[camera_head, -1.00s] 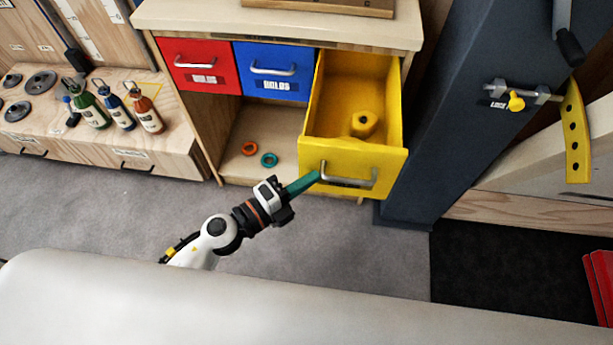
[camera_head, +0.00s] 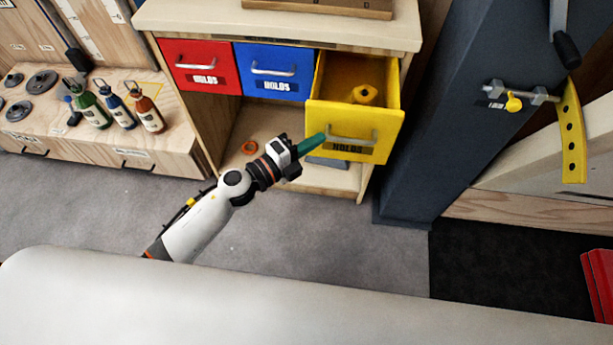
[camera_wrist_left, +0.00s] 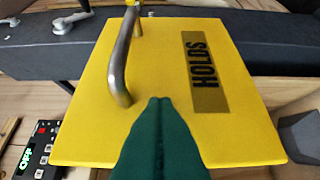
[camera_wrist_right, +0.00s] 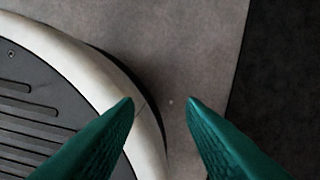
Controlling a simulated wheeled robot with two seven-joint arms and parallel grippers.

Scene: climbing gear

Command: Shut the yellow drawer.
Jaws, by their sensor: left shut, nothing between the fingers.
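The yellow drawer (camera_head: 352,135) is part-way out of the cabinet in the head view, with a yellow hold (camera_head: 365,94) inside. Its front carries a metal handle (camera_head: 352,142) and a "HOLDS" label; both also show in the left wrist view, the handle (camera_wrist_left: 122,58) at upper left and the label (camera_wrist_left: 207,72) at right. My left gripper (camera_head: 321,138) is shut and empty, its green fingertips (camera_wrist_left: 160,100) at the drawer front beside one end of the handle. Whether they touch it I cannot tell. My right gripper (camera_wrist_right: 160,103) is open and empty above the floor, seen only in the right wrist view.
The red drawer (camera_head: 200,64) and blue drawer (camera_head: 270,72) beside it are shut. An orange ring (camera_head: 249,147) lies on the shelf below. A dark pillar (camera_head: 430,120) stands close on the right. A bench with several bottles (camera_head: 117,110) is at left. The grey floor in front is clear.

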